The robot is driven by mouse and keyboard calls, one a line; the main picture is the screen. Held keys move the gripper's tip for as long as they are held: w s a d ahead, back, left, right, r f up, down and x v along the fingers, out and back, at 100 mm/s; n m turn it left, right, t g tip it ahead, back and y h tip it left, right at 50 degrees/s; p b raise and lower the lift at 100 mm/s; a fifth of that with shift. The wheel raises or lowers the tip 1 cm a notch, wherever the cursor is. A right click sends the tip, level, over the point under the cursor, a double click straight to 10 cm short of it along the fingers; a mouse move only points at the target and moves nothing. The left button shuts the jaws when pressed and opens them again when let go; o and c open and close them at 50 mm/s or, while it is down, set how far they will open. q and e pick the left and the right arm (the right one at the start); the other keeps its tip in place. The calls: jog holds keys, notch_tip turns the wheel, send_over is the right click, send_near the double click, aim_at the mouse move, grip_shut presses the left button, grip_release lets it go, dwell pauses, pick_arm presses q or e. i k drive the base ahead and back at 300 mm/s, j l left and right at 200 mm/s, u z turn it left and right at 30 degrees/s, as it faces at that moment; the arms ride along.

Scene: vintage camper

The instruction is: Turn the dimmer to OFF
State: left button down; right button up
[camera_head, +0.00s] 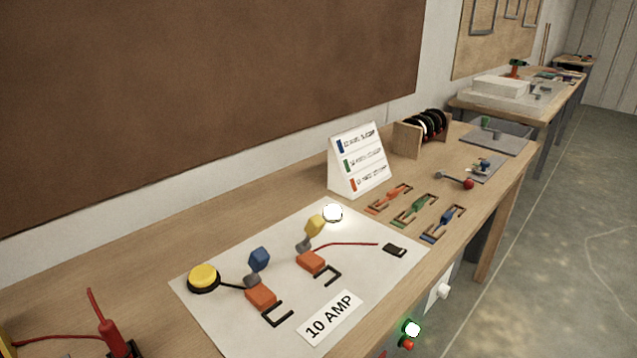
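A white round knob (443,291) sticks out from the front face of the workbench, below the right edge of the white sheet. It looks like the dimmer, but no OFF mark or pointer on it can be read from here. A white round lamp (333,213) glows at the back of the white sheet (235,325). Neither of my grippers is in view, and nothing touches the knob.
A lit green-rimmed button (411,328) and a red button (407,345) sit left of the knob. On the bench are a yellow dome button (203,277), a "10 AMP" card (331,317) and a sign stand (359,160). Floor (540,270) to the right is clear.

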aim_at(443, 291)
jog(key=k+j+z, duration=0.1)
jog(key=k+j, duration=0.15)
jog(key=k, duration=0.2)
jog(key=k+j, duration=0.25)
jog(key=k, duration=0.25)
jog(key=z, duration=0.05)
